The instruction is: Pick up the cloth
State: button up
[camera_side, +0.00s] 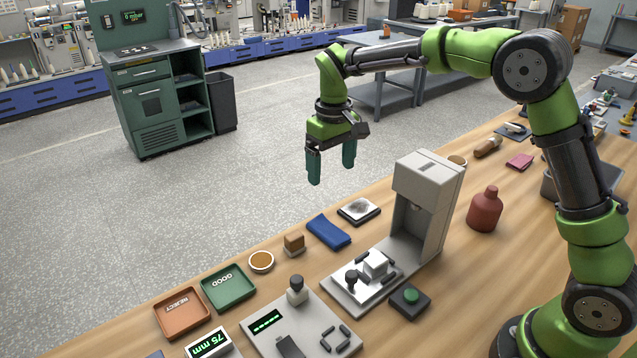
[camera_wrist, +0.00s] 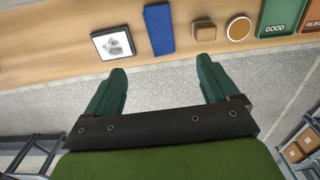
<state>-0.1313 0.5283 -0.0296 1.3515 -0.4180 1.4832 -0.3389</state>
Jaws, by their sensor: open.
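A folded blue cloth (camera_side: 328,231) lies flat on the wooden bench, near its far edge. It also shows in the wrist view (camera_wrist: 159,29), at the top and beyond my fingertips. My gripper (camera_side: 331,172) is open and empty, with its green fingers pointing down. It hangs in the air well above the cloth and apart from it. In the wrist view the gap between the fingers (camera_wrist: 163,76) shows only the bench edge and grey floor.
A pad with a dark smudge (camera_side: 359,210) and a small tan block (camera_side: 294,244) flank the cloth. A grey machine (camera_side: 423,200) stands tall to its right. A green GOOD tray (camera_side: 228,302) and an orange REJECT tray (camera_side: 160,318) lie to the left.

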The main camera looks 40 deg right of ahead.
send_over(333, 231)
jog(key=f, duration=1.1)
jog(key=shift+w+f, duration=0.25)
jog(key=shift+s+f, duration=0.15)
jog(key=shift+f, duration=1.25)
jog(key=shift+s+f, duration=0.15)
jog(key=shift+f, duration=1.2)
jog(key=c, duration=1.1)
notch_tip(333, 231, up, 10)
jog(key=shift+r, duration=0.1)
